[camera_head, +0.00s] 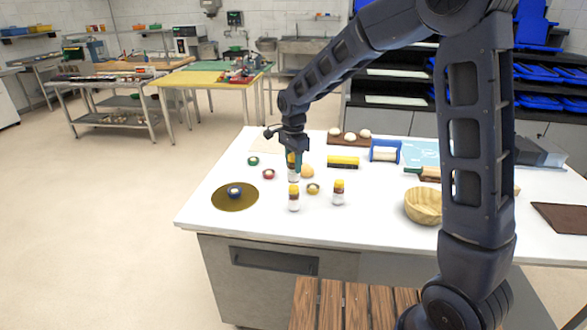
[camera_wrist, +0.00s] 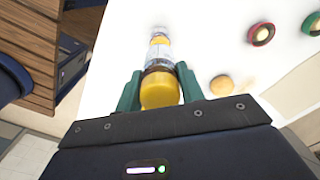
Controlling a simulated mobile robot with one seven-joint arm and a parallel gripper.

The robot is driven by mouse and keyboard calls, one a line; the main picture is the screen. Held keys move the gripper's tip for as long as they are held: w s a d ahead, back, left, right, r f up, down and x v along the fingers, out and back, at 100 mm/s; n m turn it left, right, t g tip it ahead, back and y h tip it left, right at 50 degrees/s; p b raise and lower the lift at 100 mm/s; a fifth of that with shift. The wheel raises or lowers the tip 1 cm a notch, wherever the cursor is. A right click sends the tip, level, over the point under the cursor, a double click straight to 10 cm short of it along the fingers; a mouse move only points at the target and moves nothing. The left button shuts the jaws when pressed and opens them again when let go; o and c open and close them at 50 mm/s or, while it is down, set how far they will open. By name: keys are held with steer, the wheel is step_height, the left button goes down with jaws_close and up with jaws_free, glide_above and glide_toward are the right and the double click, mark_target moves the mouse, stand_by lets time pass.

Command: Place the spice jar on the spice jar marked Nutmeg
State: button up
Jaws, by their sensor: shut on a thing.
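My gripper (camera_head: 293,152) is over the white table, its green fingers closed on a spice jar (camera_head: 293,175) with a yellow-orange cap and pale body. In the wrist view, the held jar's yellow cap (camera_wrist: 160,90) sits between the two fingers, with a dark band beyond it. Another spice jar (camera_head: 294,201) stands upright just in front of and below the held one in the head view; I cannot tell the gap between them. A third similar jar (camera_head: 338,196) stands to its right. The labels are too small to read, so I cannot tell which says Nutmeg.
Green (camera_head: 253,161), red (camera_head: 268,174) and yellow (camera_head: 313,188) round items lie nearby. A small brown round thing (camera_head: 307,171) is close to the gripper. A blue-ringed item rests on an olive disc (camera_head: 218,200).

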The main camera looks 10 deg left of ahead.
steer(key=shift+f, duration=1.15)
steer(key=o, duration=1.1)
steer(key=shift+f, duration=0.15)
